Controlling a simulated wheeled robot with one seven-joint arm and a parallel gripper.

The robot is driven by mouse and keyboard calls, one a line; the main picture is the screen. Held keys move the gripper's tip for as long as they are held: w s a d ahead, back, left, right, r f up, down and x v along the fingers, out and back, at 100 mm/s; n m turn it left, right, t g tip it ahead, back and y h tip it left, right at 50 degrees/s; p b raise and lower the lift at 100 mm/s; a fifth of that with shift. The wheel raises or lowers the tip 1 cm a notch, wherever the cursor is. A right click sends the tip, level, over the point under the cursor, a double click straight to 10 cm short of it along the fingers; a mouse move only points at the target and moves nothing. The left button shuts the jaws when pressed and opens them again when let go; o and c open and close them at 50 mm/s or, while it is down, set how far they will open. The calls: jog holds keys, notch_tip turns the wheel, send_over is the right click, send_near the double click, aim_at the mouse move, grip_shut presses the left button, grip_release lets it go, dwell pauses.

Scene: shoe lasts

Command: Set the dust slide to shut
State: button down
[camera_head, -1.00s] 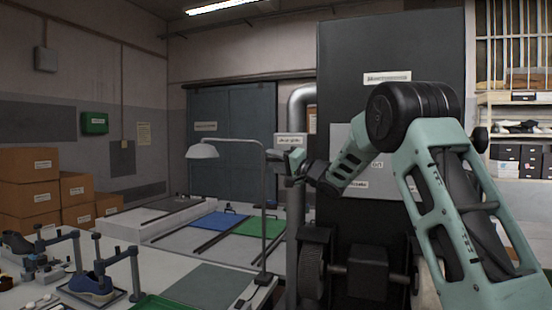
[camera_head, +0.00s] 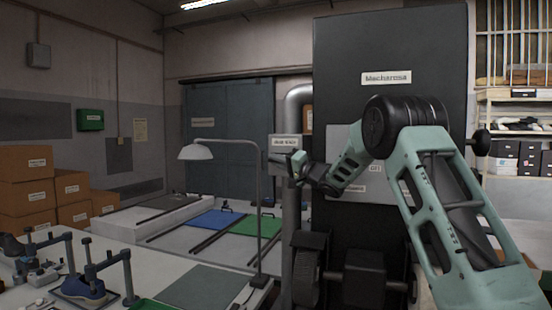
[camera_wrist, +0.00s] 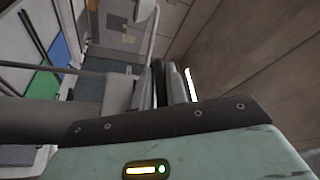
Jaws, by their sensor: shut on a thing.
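The dust slide (camera_head: 279,160) is a small grey plate at the grey pipe, under a white label (camera_head: 286,142), left of the tall dark machine in the head view. My gripper (camera_head: 297,162) is at the right part of this plate and hides some of it. In the wrist view my dark fingers (camera_wrist: 166,84) are close together, with a grey plate-like part (camera_wrist: 118,92) beside them on the left. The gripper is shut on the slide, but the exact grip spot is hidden. I cannot read how far the slide is in.
The grey pipe (camera_head: 293,108) bends into the dark machine cabinet (camera_head: 390,45). A desk lamp (camera_head: 198,152) stands left of my gripper. Below is a bench with blue (camera_head: 210,219) and green (camera_head: 255,226) mats. Boxes (camera_head: 25,175) are stacked far left.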

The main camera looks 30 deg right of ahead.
jog(key=shift+w+r, duration=0.15)
jog(key=shift+r, duration=0.25)
jog(key=c, duration=1.6)
grip_release()
jog(key=shift+d, duration=0.1)
jog(key=shift+o, duration=0.7)
jog(key=shift+w+f, duration=0.1)
jog(key=shift+w, duration=0.05)
jog(key=shift+f, duration=0.1)
jog(key=shift+d+f, duration=0.1)
jog(key=shift+f, duration=0.05)
jog(key=b+v, duration=0.7)
jog(key=v, duration=1)
